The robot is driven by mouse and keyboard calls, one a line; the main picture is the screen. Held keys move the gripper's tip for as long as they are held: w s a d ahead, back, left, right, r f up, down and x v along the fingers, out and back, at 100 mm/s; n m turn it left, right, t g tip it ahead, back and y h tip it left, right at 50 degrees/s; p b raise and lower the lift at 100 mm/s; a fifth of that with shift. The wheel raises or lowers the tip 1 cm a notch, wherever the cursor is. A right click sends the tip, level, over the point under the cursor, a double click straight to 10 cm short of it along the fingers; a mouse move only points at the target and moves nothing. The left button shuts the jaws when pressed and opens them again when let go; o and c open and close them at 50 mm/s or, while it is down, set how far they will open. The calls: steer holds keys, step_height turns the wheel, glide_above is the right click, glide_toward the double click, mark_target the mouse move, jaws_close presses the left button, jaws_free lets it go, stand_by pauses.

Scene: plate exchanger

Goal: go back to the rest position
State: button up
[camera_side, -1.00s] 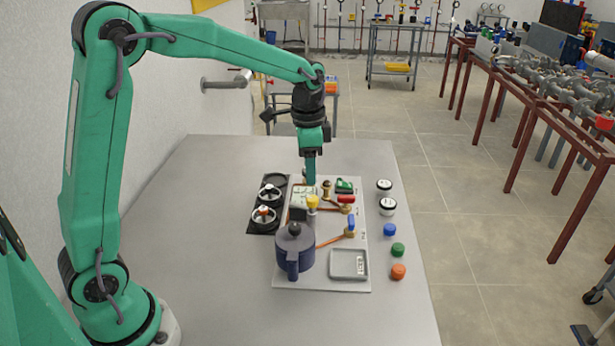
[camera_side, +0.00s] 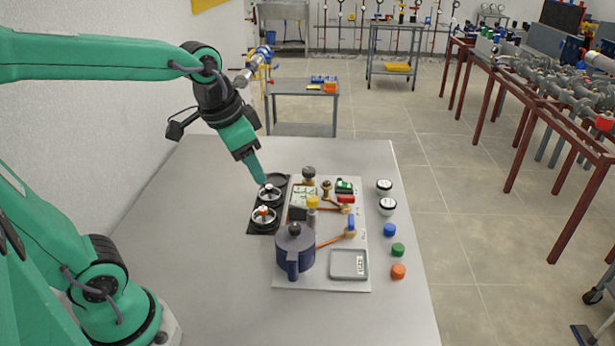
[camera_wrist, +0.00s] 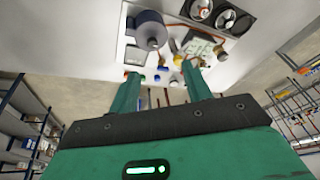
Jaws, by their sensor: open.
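My gripper (camera_side: 260,178) is green and tilted, its tips near the black rack at the rack's back-left side in the side view. Seen edge-on there, its jaws look like one finger. In the wrist view my gripper (camera_wrist: 168,88) shows two green fingers spread apart with nothing between them. Whether the tips touch anything cannot be told from the side view, but the wrist view shows the table well beyond them.
On the grey table (camera_side: 190,260) stand a white board (camera_side: 322,278) with a dark blue pot (camera_side: 295,250), a grey tray (camera_side: 349,264) and several small parts. A black rack (camera_side: 254,225) holds round handwheels. Blue (camera_side: 390,230), green (camera_side: 398,250) and orange (camera_side: 398,271) caps lie right. The table's left part is clear.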

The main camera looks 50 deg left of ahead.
steer(key=s+f+n+t, duration=0.1)
steer(key=s+n, duration=0.1)
steer(key=s, duration=0.5)
steer(key=shift+s+d+f+n+t, duration=0.15)
steer(key=shift+d+n+t, duration=0.05)
steer(key=shift+n+t, duration=0.1)
steer(key=shift+c, duration=0.2)
